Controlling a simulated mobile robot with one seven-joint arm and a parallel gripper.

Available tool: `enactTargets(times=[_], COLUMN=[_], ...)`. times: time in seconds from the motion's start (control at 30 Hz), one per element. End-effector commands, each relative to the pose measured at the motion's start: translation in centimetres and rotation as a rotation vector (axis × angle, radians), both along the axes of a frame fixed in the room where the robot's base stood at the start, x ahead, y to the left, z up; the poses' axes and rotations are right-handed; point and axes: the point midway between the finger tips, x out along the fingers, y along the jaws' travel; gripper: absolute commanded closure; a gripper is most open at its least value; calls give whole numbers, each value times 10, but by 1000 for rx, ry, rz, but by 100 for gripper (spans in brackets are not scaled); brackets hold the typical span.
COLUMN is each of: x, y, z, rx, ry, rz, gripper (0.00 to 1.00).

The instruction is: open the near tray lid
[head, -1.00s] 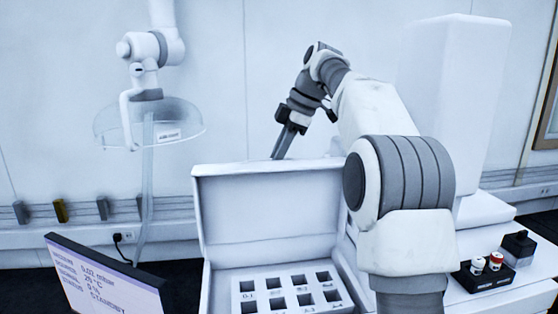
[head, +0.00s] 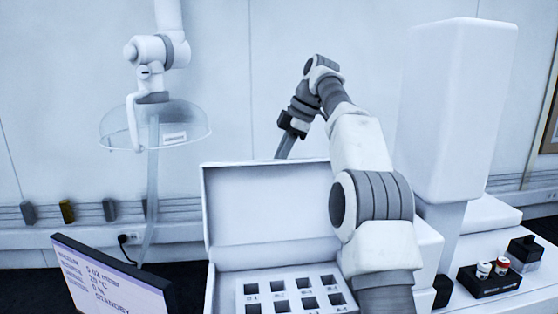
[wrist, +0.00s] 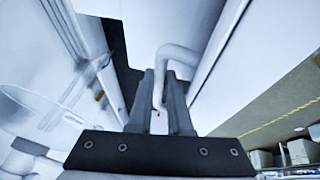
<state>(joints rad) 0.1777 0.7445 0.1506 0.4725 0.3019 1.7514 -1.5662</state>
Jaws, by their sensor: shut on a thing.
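The near tray lid (head: 265,205) is a white panel standing about upright at the back of a white tray box (head: 207,285). My gripper (head: 285,154) is at the lid's top edge, pointing down, its fingertips partly hidden behind the lid. In the wrist view my gripper (wrist: 160,95) is shut on a white curved handle (wrist: 178,54), which passes between the two dark fingers. The handle is hidden in the head view. Inside the box is a white block (head: 290,291) with several square dark holes.
A tilted screen (head: 105,275) reading STANDBY stands left of the box. A clear dome (head: 155,130) hangs on a white arm at the back left. A tall white unit (head: 458,110) and a black vial holder (head: 488,281) with two capped vials are on the right.

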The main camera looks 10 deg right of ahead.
Motion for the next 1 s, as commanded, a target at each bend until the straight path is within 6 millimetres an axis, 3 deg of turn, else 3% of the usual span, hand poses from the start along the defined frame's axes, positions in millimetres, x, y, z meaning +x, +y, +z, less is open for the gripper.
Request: enactTargets(times=[0.2, 0.23, 0.37, 0.77, 1.0], x=[2, 2, 1, 0, -11], y=[1, 1, 1, 0, 0], z=[7, 7, 6, 4, 8], rx=[4, 4, 3, 1, 0], ry=[-22, -22, -18, -9, -8], rz=[-2, -2, -1, -1, -1], gripper=[100, 78, 54, 53, 53])
